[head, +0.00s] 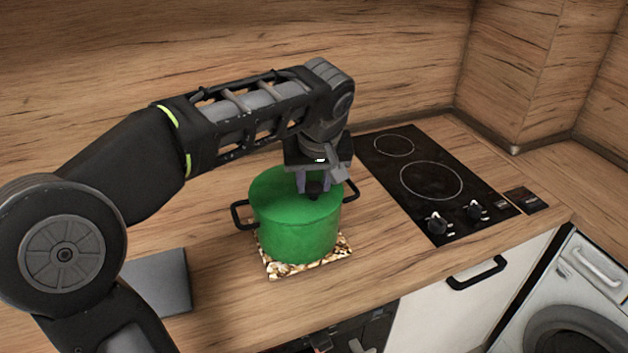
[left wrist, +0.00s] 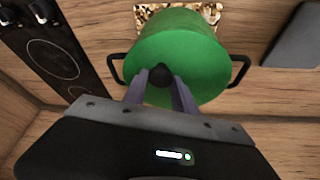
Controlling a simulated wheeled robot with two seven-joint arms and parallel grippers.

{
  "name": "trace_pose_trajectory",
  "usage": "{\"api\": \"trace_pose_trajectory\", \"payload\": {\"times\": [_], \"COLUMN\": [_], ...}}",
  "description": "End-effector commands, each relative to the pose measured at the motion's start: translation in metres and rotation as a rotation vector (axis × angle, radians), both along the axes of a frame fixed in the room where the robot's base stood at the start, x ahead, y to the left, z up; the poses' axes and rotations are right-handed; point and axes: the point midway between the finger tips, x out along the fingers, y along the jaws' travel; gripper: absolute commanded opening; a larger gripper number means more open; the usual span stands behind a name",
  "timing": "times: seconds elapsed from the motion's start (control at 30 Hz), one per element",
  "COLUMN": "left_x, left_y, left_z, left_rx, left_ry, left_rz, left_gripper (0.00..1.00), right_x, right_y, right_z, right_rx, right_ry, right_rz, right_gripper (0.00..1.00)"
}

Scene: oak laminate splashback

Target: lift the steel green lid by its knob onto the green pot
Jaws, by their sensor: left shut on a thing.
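The green pot (head: 296,236) with two black side handles stands on a patterned trivet (head: 310,266) on the counter; it also shows in the left wrist view (left wrist: 205,35). The green lid (head: 276,186) lies over the top of the pot, and I cannot tell whether it is fully seated. My left gripper (head: 314,188) is above the lid, pointing down, with its fingers shut on the black knob (left wrist: 159,80). The fingers (left wrist: 160,90) stand on either side of the knob in the left wrist view. My right gripper is not in view.
A black cooktop (head: 428,180) with ring zones and knobs lies right of the pot. A grey flat slab (head: 158,282) lies on the counter at left. A washing machine (head: 570,300) stands at lower right. The wooden splashback (head: 400,60) rises behind.

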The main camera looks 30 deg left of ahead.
Motion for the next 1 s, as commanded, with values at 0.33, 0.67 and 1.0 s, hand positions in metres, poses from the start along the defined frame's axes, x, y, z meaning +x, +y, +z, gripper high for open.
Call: {"api": "trace_pose_trajectory", "payload": {"times": [0.33,0.67,1.0], "left_x": [0.0002,0.0002,0.0001], "left_y": [0.0001,0.0,0.0001], "left_z": [-0.0023,-0.0033,-0.0035], "left_rx": [0.0,0.0,0.001], "left_ry": [-0.001,-0.001,-0.001], "left_rz": [0.0,0.0,0.0], "left_gripper": [0.0,0.0,0.44], "right_x": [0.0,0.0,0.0], "right_y": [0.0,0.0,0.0], "right_z": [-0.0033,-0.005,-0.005], "right_rx": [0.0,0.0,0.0], "right_ry": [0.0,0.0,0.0], "right_rz": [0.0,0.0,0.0], "right_gripper": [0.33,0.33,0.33]}}
